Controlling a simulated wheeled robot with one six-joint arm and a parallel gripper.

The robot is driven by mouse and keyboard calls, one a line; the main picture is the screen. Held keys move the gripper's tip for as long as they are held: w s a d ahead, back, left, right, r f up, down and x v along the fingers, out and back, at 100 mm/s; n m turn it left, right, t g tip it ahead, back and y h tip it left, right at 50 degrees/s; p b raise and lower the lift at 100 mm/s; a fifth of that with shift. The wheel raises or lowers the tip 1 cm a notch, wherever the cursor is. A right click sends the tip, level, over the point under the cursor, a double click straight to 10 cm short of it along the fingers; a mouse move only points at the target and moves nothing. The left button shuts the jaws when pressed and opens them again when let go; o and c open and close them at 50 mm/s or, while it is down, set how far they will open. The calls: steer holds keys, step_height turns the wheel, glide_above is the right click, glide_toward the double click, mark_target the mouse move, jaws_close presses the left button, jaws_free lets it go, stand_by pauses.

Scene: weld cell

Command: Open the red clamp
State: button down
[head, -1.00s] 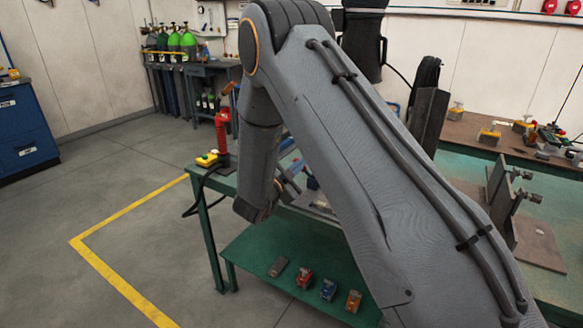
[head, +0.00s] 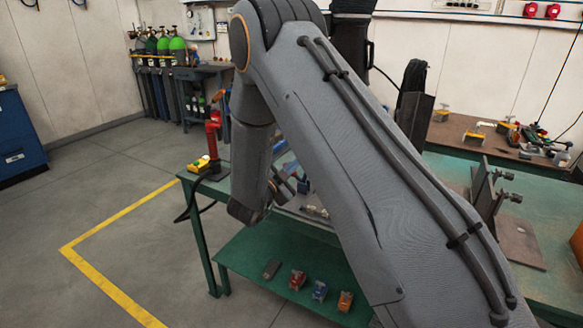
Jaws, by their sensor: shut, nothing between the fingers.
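A red upright clamp (head: 212,135) with an orange-tipped handle stands at the left end of the green table. A yellow piece sits at its foot. It is upright and in plain sight, but its jaw is too small to read. My forearm hangs just right of it, apart from it in the picture. My gripper (head: 283,182) seems to be the small grey parts right of my wrist, low over the table. It is partly hidden by my arm and holds nothing that I can see.
The green table (head: 538,215) carries upright metal plates (head: 486,195) at the right. Its lower shelf (head: 250,250) holds small red (head: 297,280), blue (head: 320,291) and orange (head: 345,301) items. Grey floor inside a yellow line (head: 110,285) is clear at left.

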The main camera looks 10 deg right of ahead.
steer(key=b+v, duration=0.2)
steer(key=v, duration=0.8)
steer(key=shift+s+r, duration=0.25)
steer(key=shift+r, duration=0.1)
steer(key=shift+d, duration=0.1)
